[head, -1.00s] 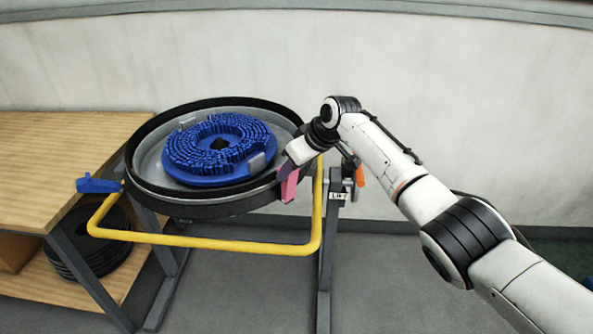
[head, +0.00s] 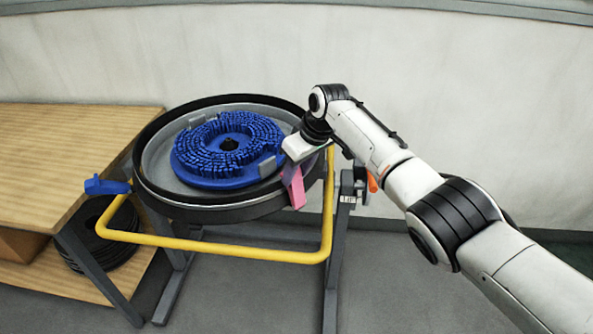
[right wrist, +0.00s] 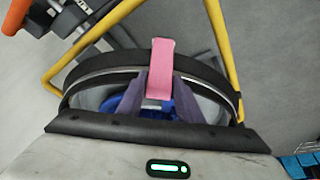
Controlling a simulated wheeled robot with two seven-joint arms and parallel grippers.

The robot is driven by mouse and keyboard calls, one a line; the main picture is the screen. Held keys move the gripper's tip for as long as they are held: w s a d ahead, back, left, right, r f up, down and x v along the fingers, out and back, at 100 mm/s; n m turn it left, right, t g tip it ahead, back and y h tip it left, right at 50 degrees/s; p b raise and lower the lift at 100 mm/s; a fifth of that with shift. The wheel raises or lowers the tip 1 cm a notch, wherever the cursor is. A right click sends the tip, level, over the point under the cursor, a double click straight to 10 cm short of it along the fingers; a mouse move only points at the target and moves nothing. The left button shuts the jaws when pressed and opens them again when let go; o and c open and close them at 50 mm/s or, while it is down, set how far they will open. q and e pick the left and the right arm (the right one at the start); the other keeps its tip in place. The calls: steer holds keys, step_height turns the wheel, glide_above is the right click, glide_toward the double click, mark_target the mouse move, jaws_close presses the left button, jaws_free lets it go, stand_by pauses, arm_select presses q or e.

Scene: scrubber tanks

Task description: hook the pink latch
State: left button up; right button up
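The pink latch (head: 296,188) is on the right front rim of the round tank (head: 215,213) and hangs down over its outer wall. It also shows in the right wrist view (right wrist: 160,68) as a flat pink strip. My right gripper (head: 293,166) is at the latch's upper part. In the right wrist view its two fingers (right wrist: 160,92) lie close against both sides of the strip and look shut on it. The catch that the latch would meet is hidden or too small to tell. My left gripper is in neither view.
A blue round brush (head: 228,150) lies inside the tank. A yellow bar (head: 225,251) runs around the tank's front. A blue lever (head: 105,186) sticks out at left. A wooden shelf (head: 60,150) stands at left, with black rings below. The floor in front is bare.

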steer(key=o, duration=0.3)
steer(key=v, duration=1)
steer(key=shift+r, duration=0.1)
